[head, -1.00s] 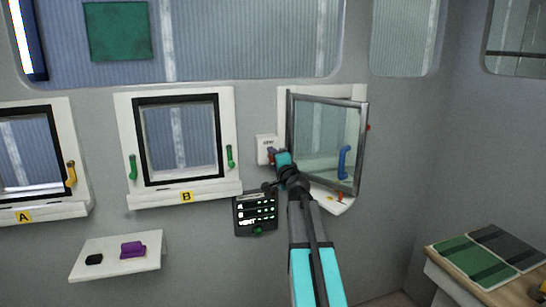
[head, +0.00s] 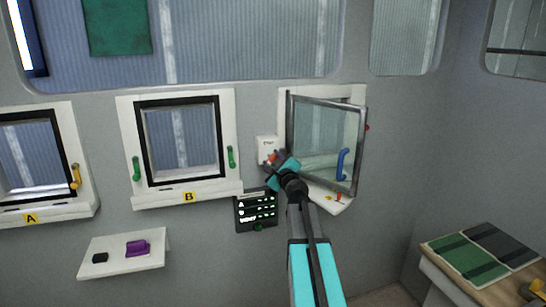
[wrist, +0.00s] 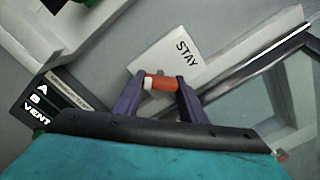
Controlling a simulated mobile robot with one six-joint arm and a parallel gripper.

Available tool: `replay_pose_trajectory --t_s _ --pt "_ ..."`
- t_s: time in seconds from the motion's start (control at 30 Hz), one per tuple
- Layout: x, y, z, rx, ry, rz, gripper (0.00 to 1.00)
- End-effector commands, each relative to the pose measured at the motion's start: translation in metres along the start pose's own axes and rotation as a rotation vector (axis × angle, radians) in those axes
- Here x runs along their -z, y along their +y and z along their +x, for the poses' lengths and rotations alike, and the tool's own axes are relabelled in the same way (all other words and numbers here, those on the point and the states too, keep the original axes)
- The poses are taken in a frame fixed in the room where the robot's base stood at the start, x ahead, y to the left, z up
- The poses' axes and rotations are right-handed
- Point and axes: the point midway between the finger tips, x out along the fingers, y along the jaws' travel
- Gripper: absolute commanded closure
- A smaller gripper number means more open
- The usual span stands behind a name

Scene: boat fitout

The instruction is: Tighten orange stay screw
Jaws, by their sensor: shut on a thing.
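The orange stay screw (wrist: 160,83) sits at the lower edge of a white plate marked STAY (wrist: 180,55). It has a pale end on its left side in the wrist view. My gripper (wrist: 158,86) is shut on the screw, with one purple finger on each side of it. In the head view my gripper (head: 272,160) is at the stay plate (head: 266,143), just left of the open hinged window (head: 325,140). A bit of orange shows between the fingers there. How far the screw is turned in cannot be told.
The open pane with a blue handle (head: 342,164) stands out from the wall close to my wrist. A dark display panel (head: 256,209) is below my gripper. Window B (head: 180,140) is to the left. A small shelf (head: 125,262) with a purple block is at lower left.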

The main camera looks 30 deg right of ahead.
Motion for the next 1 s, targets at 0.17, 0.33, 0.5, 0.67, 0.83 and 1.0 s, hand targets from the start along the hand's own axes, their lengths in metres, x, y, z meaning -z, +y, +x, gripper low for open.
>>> replay_pose_trajectory --t_s 0.17,0.33,0.5,0.67,0.83,1.0 --pt "-0.0012 -0.0004 -0.0004 -0.001 0.002 0.17 0.85" --pt "-0.0017 0.0003 -0.0005 -0.001 0.002 0.33 0.85" --pt "-0.0015 0.0016 -0.0004 0.0 0.002 0.484 0.85" --pt "-0.0018 0.0023 -0.0004 0.0 0.002 0.605 0.85" --pt "-0.0013 0.0036 -0.0003 0.0 0.002 0.694 0.85" --pt "-0.0008 0.0045 -0.0003 0.0 0.002 0.741 0.85"
